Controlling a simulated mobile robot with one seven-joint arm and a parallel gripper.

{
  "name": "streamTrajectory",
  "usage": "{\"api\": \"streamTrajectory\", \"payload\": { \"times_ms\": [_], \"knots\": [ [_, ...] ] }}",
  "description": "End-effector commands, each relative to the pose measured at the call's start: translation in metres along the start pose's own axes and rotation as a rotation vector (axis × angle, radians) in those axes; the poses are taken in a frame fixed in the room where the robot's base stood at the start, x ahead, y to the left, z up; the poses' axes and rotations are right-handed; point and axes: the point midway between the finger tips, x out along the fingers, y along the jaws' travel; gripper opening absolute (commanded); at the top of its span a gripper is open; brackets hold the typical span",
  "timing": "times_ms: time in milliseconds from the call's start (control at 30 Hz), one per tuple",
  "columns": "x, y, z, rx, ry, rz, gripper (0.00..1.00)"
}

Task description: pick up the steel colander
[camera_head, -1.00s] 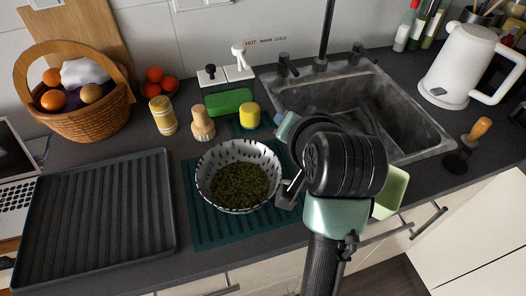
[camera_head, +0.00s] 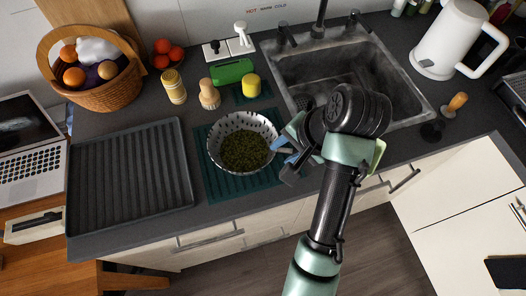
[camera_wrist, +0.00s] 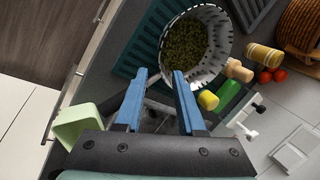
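The colander (camera_head: 225,128) is a round, pale bowl with dark slots, holding a heap of small green bits. It stands upright on a dark green ribbed mat (camera_head: 215,186) at the counter's front. My gripper (camera_head: 280,152) is at the colander's right side in the head view. In the wrist view, the colander (camera_wrist: 214,62) is just beyond the fingertips, and my gripper (camera_wrist: 160,74) has its two blue fingers apart with nothing held between them. One fingertip overlaps the colander's lower wall in that view; I cannot tell whether it touches.
A black ribbed tray (camera_head: 130,180) lies left of the mat. Behind the colander are a wooden-handled brush (camera_head: 209,95), a yellow-topped item (camera_head: 251,85) and a green block (camera_head: 232,71). The sink (camera_head: 390,85) is to the right.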

Motion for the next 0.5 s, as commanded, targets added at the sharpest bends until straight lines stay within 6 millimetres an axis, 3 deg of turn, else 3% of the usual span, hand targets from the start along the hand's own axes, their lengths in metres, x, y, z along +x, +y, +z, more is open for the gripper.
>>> {"api": "streamTrajectory", "payload": {
  "times_ms": [33, 100, 500],
  "knots": [
    [0.017, 0.002, 0.001, 0.000, -0.006, 0.002, 0.39],
    [0.029, 0.001, 0.001, -0.001, -0.004, 0.002, 0.39],
    [0.063, -0.004, 0.000, 0.000, -0.004, 0.003, 0.39]
  ]
}}
